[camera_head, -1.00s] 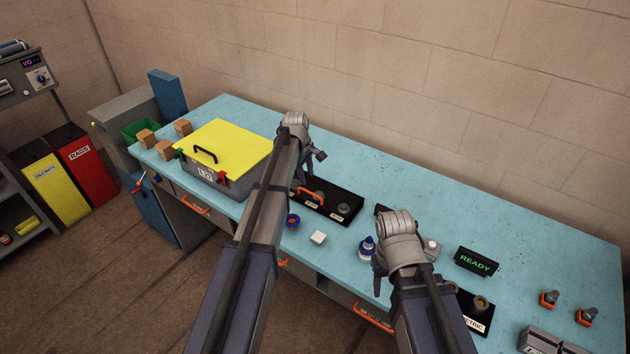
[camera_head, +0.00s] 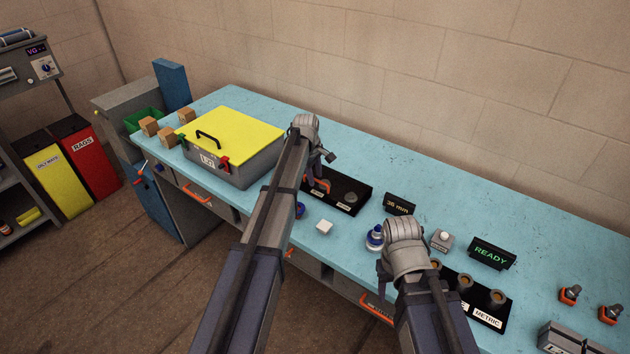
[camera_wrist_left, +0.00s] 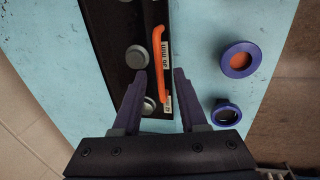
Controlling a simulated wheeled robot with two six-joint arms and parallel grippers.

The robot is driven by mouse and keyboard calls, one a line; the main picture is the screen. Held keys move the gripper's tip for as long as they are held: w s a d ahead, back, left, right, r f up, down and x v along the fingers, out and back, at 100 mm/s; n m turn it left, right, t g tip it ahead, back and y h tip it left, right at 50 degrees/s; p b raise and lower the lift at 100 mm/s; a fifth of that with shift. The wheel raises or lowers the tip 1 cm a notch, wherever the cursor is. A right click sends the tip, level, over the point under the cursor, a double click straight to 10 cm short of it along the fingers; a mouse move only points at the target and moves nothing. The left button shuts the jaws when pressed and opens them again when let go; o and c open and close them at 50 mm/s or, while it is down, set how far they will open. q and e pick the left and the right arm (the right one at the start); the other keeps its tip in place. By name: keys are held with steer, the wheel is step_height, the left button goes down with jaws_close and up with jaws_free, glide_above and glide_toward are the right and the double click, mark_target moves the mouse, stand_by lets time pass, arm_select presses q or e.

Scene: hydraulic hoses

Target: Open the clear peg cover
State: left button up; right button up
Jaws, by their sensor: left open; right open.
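A black peg tray (camera_head: 357,193) lies on the bench, with round grey pegs (camera_wrist_left: 137,57) in it. An orange handle (camera_head: 323,184) runs along its near side; in the left wrist view the handle (camera_wrist_left: 157,58) stands beside a white label. The clear cover itself cannot be made out; only the handle shows. My left gripper (camera_head: 313,182) is at the tray's left end. In the wrist view its open fingers (camera_wrist_left: 159,75) are on either side of the handle's line, not shut on it. My right gripper (camera_head: 384,272) is open above the bench front, right of the tray.
A yellow-lidded box (camera_head: 234,137) stands left of my left arm. A READY sign (camera_head: 491,253), a 36 mm sign (camera_head: 399,204), a blue-and-white container (camera_head: 375,239) and a METRIC block (camera_head: 487,318) are to the right.

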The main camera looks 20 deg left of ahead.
arm_select(q)
steer(key=shift+c, duration=0.4)
jaws_close()
stand_by(1.0)
